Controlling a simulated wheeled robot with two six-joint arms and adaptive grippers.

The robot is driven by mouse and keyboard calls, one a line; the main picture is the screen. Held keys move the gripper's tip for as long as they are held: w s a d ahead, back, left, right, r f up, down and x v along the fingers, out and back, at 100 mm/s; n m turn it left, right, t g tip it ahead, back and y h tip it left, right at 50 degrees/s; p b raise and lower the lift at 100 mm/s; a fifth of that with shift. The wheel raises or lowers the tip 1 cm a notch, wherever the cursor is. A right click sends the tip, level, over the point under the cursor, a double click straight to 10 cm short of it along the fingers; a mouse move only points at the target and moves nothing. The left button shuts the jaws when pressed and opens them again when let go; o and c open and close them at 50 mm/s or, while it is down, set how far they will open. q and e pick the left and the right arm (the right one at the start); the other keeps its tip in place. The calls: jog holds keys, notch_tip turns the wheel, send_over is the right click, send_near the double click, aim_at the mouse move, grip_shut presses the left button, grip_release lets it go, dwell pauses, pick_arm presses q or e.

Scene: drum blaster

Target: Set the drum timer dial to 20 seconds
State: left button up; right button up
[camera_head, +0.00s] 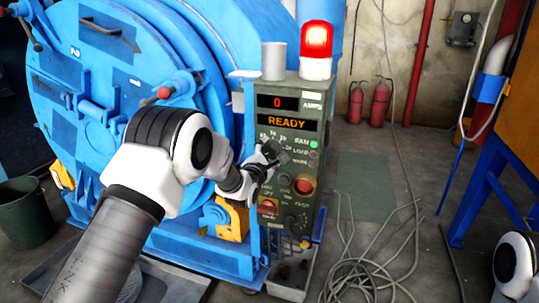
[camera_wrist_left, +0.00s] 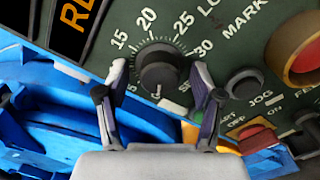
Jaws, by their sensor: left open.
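The timer dial (camera_wrist_left: 160,68) is a round black knob on the green control panel (camera_head: 292,150). In the left wrist view the printed numbers 15, 20, 25 and 30 curve around its upper side. A small pale mark shows near its lower edge; I cannot tell clearly where the dial points. My left gripper (camera_wrist_left: 160,74) is open, with one finger on each side of the dial and visible gaps to it. In the head view my left gripper (camera_head: 272,152) is at the panel and hides the dial. My right gripper is out of view.
The panel display (camera_head: 288,123) reads READY, with a red 0 above. A red beacon (camera_head: 317,42) glows on top. Close to the dial are a smaller black knob (camera_wrist_left: 243,84), a big red button (camera_wrist_left: 306,64) and a red switch (camera_wrist_left: 257,138). The blue drum machine (camera_head: 120,60) stands left.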

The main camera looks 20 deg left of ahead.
pick_arm(q)
jog(key=c, duration=1.1)
